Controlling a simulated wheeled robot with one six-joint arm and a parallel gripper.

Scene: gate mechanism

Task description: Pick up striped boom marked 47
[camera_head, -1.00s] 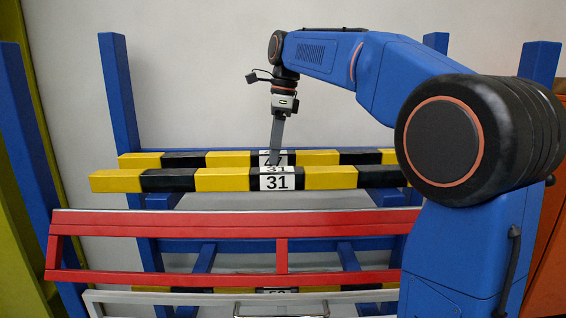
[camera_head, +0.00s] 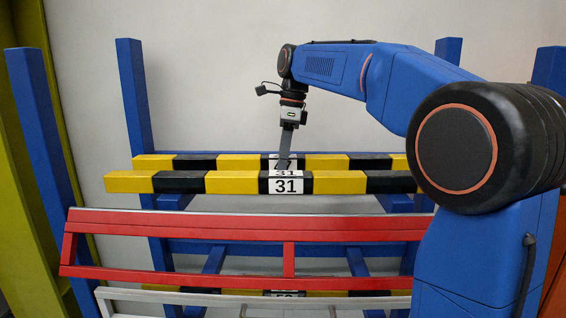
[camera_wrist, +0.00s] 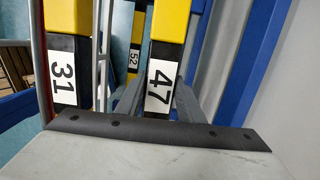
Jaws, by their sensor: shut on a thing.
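The yellow-and-black striped boom marked 47 (camera_head: 326,162) lies level on the blue rack, just behind the boom marked 31 (camera_head: 340,182). My gripper (camera_head: 284,163) reaches down from above onto its middle, partly covering its number in the head view. In the wrist view the 47 label (camera_wrist: 158,88) is clear, and grey fingers flank the boom on both sides. My gripper is shut on the boom marked 47. Its fingertips are hidden in the head view. The boom marked 31 also shows in the wrist view (camera_wrist: 63,72), apart from the fingers.
A blue rack upright (camera_head: 135,100) stands at the left, with others on the right. A red frame (camera_head: 170,268) and a pale rail (camera_head: 170,296) are in front, lower down. A boom marked 52 (camera_wrist: 135,42) lies lower. The wall above the booms is clear.

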